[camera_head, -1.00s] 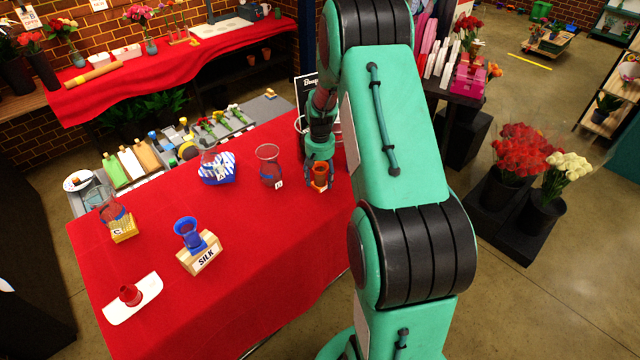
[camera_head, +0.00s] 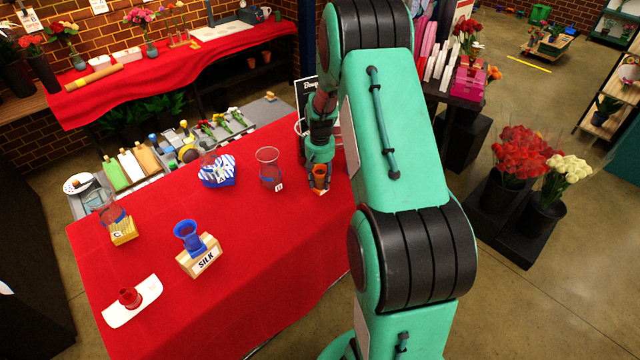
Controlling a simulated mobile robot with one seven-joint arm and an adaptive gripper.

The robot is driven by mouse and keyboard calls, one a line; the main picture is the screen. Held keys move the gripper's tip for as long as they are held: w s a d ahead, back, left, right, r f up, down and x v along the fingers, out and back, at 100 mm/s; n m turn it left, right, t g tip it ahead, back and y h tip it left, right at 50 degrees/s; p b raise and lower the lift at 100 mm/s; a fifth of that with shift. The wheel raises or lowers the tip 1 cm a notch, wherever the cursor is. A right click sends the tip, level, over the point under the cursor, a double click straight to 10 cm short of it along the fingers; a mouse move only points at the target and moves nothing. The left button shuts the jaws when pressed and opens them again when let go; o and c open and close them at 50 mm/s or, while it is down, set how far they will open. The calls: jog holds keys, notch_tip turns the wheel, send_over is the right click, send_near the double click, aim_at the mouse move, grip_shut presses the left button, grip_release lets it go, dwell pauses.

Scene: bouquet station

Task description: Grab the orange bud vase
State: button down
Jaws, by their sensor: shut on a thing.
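The orange bud vase (camera_head: 320,173) is small and stands near the right edge of the red-covered table (camera_head: 270,250). My gripper (camera_head: 319,184) is around it, with a finger on each side, shut on it. The vase's upper part shows between the fingers; its lower part is partly hidden. I cannot tell whether its base touches the cloth.
A clear glass vase (camera_head: 268,165) stands just left of my gripper. A blue vase (camera_head: 188,236) is by a SILK block (camera_head: 203,257), and a red vase (camera_head: 130,298) is on a white tray (camera_head: 146,292). A striped blue box (camera_head: 217,172) is farther back. The table's middle front is clear.

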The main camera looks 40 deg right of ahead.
aim_at(320, 172)
jog(key=shift+r, duration=0.8)
notch_tip(320, 172, up, 2)
jog(key=shift+s+r, duration=0.1)
jog(key=s+a+r, duration=0.1)
jog(key=s+a, duration=0.7)
jog(key=s, duration=0.5)
jog(key=shift+s+a+p, duration=0.2)
jog(key=shift+s+p, duration=0.05)
jog(key=shift+p, duration=0.15)
jog(key=shift+a+r, duration=0.1)
jog(key=shift+a, duration=0.05)
